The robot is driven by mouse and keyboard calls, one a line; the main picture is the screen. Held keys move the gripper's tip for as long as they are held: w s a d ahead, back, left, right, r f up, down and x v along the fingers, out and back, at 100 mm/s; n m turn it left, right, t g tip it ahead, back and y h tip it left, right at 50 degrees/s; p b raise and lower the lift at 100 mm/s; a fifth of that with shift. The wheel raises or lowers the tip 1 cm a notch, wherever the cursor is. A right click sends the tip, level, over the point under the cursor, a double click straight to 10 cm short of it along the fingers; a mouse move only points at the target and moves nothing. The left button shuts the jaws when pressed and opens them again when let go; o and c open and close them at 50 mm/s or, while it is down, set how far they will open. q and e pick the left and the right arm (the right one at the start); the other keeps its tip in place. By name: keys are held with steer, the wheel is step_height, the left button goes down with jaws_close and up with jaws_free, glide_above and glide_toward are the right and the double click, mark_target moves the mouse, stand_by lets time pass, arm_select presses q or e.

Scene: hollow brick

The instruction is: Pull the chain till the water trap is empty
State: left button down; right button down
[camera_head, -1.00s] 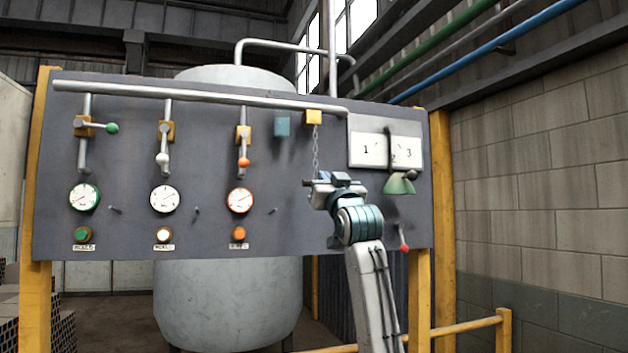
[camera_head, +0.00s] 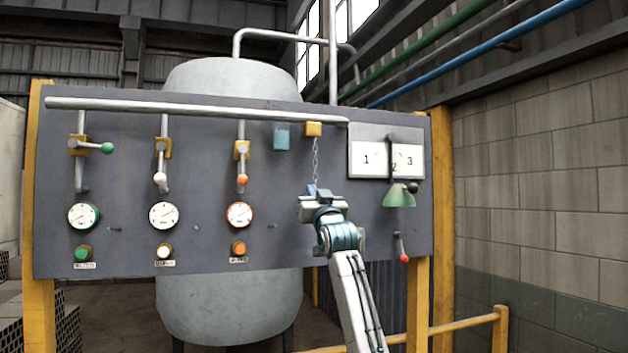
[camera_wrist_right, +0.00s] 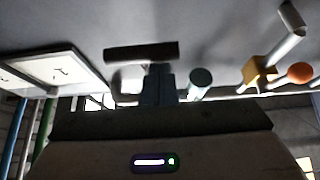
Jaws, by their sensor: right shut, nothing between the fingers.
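The chain (camera_head: 316,158) hangs from a yellow block (camera_head: 313,130) on the grey panel; its lower end is hidden behind my right gripper. The small blue-teal box (camera_head: 281,136) left of the block looks like the water trap; I cannot tell its level. My right gripper (camera_head: 312,190) is at the chain's lower end, fingers upward, shut and empty. In the right wrist view, its fingers (camera_wrist_right: 158,85) are together near a dark bar (camera_wrist_right: 141,50), possibly the chain's handle. I cannot tell whether they touch. My left gripper is not in view.
Three lever valves, with green (camera_head: 107,148), white (camera_head: 160,179) and orange (camera_head: 242,180) knobs, are left on the panel. A numbered board (camera_head: 368,160) and green shade (camera_head: 399,199) are to the right. A red-knobbed lever (camera_head: 404,257) is below. A yellow rail (camera_head: 462,326) runs in front.

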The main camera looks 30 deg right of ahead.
steer(key=shift+a+f, duration=0.15)
